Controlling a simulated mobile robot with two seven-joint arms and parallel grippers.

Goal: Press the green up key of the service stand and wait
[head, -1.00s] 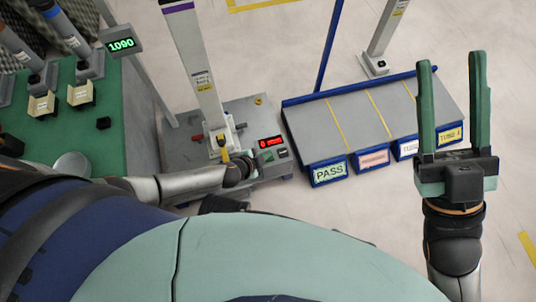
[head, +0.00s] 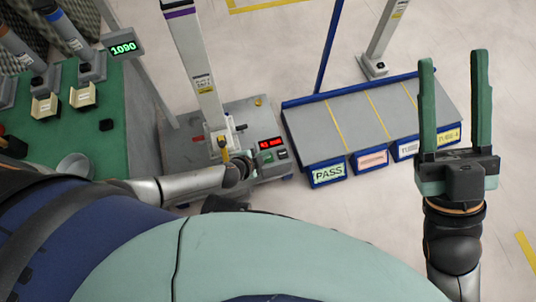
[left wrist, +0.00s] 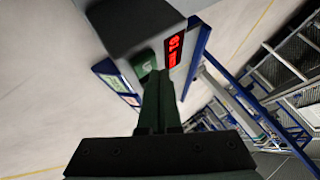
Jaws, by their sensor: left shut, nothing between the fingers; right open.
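The service stand (head: 240,112) is a grey base with a tall pale column. At its front right is a control box with a lit red display (head: 268,143), a green key (head: 265,157) and a second, dark key (head: 282,153). My left gripper (head: 250,163) is shut and empty at the box's left front. In the left wrist view, its closed fingers (left wrist: 163,82) reach the green key (left wrist: 146,68), just below the red display (left wrist: 174,48). The fingertips partly cover the key; I cannot tell whether it is pressed in. My right gripper (head: 454,105) is open and empty, away at the right.
A sloped grey rack (head: 365,118) with blue edges and labels including PASS stands right of the stand. A green table (head: 105,140) with holders and a cup (head: 75,166) is at the left, near a green 1090 display (head: 123,47). Pale floor lies clear at the front right.

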